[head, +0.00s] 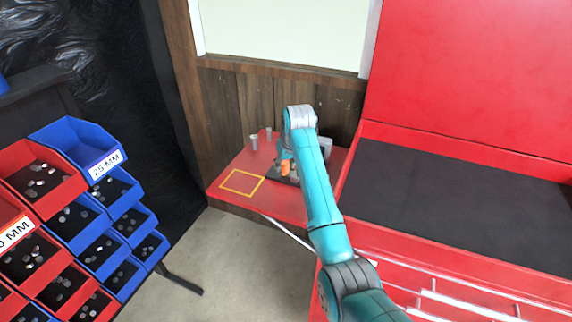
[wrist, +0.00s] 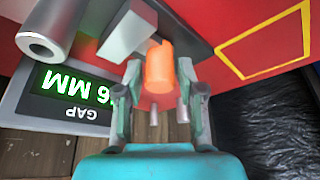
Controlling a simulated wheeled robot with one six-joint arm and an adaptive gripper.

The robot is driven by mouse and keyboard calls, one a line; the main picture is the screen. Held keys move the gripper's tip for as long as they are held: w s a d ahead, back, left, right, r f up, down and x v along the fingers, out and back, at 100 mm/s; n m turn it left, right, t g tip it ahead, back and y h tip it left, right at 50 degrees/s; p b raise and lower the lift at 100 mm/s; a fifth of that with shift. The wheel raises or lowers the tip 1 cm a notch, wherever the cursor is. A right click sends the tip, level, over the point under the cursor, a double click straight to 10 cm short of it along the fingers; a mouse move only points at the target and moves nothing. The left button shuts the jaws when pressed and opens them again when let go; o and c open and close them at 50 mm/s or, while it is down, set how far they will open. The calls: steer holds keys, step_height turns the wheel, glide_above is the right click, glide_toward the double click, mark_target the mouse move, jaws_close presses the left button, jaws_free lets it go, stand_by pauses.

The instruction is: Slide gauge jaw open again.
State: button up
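The gauge lies upside down in the wrist view, with a lit green display (wrist: 72,84) reading GAP and a number ending in 6 MM, partly hidden by a finger. Its grey jaw block (wrist: 127,36) is beside an upright orange knob (wrist: 159,70). My gripper (wrist: 160,72) is open, with one finger on each side of the knob; slim gaps seem to show between fingers and knob. In the head view, the orange knob (head: 285,168) is beside my gripper (head: 289,160) on the red shelf, and my arm hides most of the gauge.
A yellow square outline (head: 241,171) is marked on the red shelf (head: 285,205). Two small metal cylinders stand at its back, one here (head: 254,143). Blue and red bins (head: 75,140) of metal parts stand left. A red counter with a dark mat (head: 450,200) is right.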

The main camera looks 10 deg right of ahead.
steer(key=v, duration=1.2)
stand_by(0.3)
